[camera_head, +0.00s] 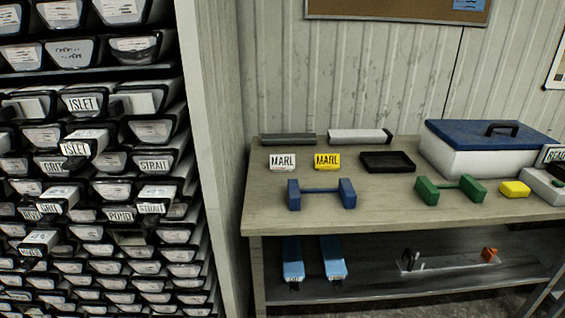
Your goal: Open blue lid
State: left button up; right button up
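A white box (455,162) with a blue lid (485,135) stands at the back right of the wooden table. The lid lies flat on the box and looks closed. A black handle (502,128) stands up from the middle of the lid. Neither of my grippers shows in the head view.
The table (390,208) also holds a blue rack (321,195), a green rack (450,188), a yellow block (515,188), a black tray (388,161) and white and yellow MARL labels. A tall shelf of core trays (115,160) fills the left.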

aim_at(461, 134)
jog(key=k+j+u, duration=0.1)
jog(key=u, duration=0.3)
jog(key=k+j+u, duration=0.45)
jog(key=u, duration=0.3)
jog(key=k+j+u, duration=0.1)
jog(key=j+u, duration=0.25)
jog(key=l+z, duration=0.1)
jog(key=z, duration=2.6)
jog(key=i+l, duration=0.25)
jog(key=i, duration=0.2)
jog(key=i+l, duration=0.25)
jog(key=i, duration=0.2)
